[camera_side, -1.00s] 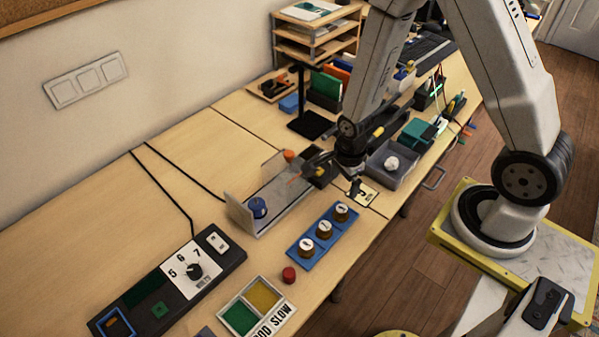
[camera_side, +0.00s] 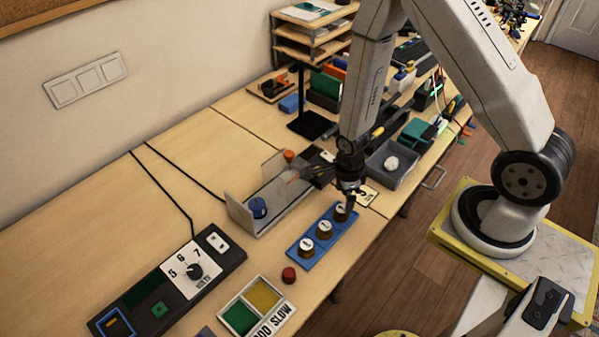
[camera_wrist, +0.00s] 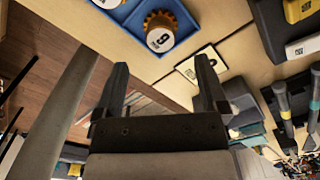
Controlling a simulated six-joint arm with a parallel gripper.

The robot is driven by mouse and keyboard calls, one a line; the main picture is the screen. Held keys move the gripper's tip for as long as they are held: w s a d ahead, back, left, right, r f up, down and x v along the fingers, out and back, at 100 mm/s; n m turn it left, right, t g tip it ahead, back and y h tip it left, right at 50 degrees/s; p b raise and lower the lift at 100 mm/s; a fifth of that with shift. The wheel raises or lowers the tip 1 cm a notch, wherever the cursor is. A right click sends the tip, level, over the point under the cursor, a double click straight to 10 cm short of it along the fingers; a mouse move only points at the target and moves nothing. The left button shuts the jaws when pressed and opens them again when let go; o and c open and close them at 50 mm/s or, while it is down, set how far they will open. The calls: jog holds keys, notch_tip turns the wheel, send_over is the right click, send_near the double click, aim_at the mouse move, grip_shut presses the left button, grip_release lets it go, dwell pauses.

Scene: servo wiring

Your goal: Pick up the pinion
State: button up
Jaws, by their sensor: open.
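Three brown toothed pinions with white labelled tops sit in a row on a blue tray (camera_side: 299,259). The farthest pinion (camera_side: 341,210) is right beside my gripper (camera_side: 350,207) in the side view. The middle pinion (camera_side: 324,230) and the nearest pinion (camera_side: 307,246) stand clear of it. In the wrist view one pinion (camera_wrist: 165,31), its white top marked with a digit, shows in the corner of the blue tray (camera_wrist: 128,14). My gripper (camera_wrist: 160,66) has its fingers apart with nothing between them; that pinion lies beyond the fingertips.
A labelled card (camera_side: 367,195) lies just beyond the tray. A grey bin (camera_side: 379,171) with a white item stands farther back. A grey fixture with a blue knob (camera_side: 257,207) is left of the tray. A red button (camera_side: 289,275) sits near the front edge.

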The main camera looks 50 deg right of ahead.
aim_at(342, 208)
jog(key=shift+f, duration=0.35)
jog(key=shift+f, duration=2.6)
grip_shut()
